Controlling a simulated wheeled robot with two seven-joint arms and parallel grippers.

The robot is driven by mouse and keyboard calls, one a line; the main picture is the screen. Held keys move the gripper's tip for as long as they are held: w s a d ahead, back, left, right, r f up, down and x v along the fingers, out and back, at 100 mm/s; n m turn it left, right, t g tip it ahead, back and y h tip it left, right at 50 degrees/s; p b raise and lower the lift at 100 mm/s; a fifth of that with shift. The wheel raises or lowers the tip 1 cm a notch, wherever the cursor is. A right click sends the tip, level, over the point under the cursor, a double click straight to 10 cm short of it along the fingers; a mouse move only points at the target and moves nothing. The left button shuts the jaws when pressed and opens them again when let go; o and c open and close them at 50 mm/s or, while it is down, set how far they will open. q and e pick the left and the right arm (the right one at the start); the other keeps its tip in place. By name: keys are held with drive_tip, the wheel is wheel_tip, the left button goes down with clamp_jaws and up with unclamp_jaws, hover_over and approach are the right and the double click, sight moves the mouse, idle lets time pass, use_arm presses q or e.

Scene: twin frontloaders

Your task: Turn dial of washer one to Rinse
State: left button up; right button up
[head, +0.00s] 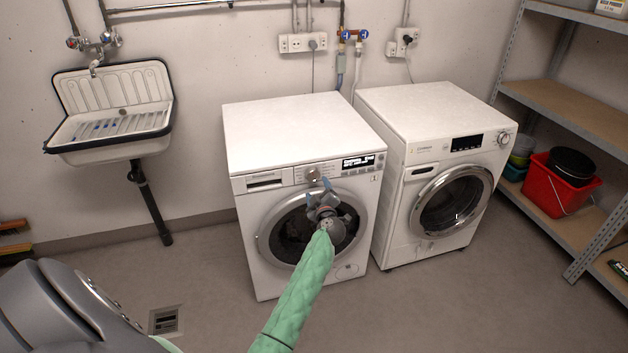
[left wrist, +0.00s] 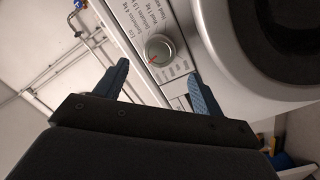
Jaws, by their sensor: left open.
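Washer one is the white front loader on the left (head: 290,130), with a lit display on its panel. Its round silver dial (head: 313,175) sits on the panel left of the display. My left gripper (head: 318,188) is in front of the panel, just below the dial. In the left wrist view its blue fingers (left wrist: 158,72) are spread, with the dial just beyond the gap between their tips. They look apart from the dial. My right gripper is not in view.
A second white washer (head: 420,105) stands close on the right. A sink (head: 115,115) hangs on the left wall. Metal shelves (head: 565,85) with a red bucket (head: 556,187) stand at the right. The floor before the washers is mostly clear.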

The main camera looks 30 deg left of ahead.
sight(313, 177)
use_arm(q)
drive_tip(key=x, duration=0.5)
drive_tip(key=shift+w+a, duration=0.55)
drive_tip(key=shift+w, duration=0.05)
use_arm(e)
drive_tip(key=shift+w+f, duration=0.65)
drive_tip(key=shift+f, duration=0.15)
use_arm(q)
drive_tip(key=c, duration=1)
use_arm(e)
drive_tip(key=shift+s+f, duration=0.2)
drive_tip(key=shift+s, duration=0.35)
